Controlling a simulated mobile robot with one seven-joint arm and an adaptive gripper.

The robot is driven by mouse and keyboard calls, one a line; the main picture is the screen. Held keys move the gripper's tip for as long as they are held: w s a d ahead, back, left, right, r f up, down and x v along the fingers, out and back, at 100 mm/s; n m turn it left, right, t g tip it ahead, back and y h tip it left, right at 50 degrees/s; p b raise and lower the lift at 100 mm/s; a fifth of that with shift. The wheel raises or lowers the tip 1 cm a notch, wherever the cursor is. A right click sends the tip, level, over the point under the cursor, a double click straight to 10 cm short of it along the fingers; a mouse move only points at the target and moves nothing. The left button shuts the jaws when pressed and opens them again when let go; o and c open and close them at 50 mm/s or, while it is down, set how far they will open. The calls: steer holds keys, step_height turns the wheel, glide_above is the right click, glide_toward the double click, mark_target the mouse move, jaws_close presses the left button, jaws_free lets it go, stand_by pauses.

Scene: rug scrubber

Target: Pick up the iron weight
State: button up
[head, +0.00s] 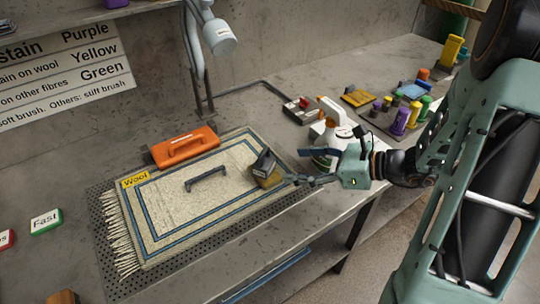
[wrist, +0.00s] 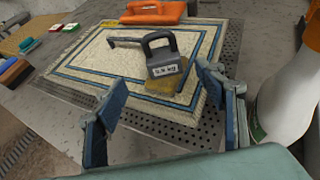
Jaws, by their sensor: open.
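The iron weight (wrist: 163,58) is a dark grey block with a loop handle and a white label. It sits toward the right part of the cream rug (head: 160,212), on or against a tan-yellow pad (wrist: 170,86).
A dark bar handle (head: 206,179) lies on the rug left of the weight. An orange float-like tool (head: 184,146) lies behind the rug. A white spray bottle (head: 333,130) stands close by my gripper. Coloured bottles (head: 402,118) stand farther right.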

mark_target(264, 160)
steer(key=x, duration=1.1)
steer(key=shift+w+r, duration=0.25)
steer(key=shift+w, duration=0.05)
steer(key=shift+c, duration=0.2)
jaws_close()
steer(key=shift+r, duration=0.15)
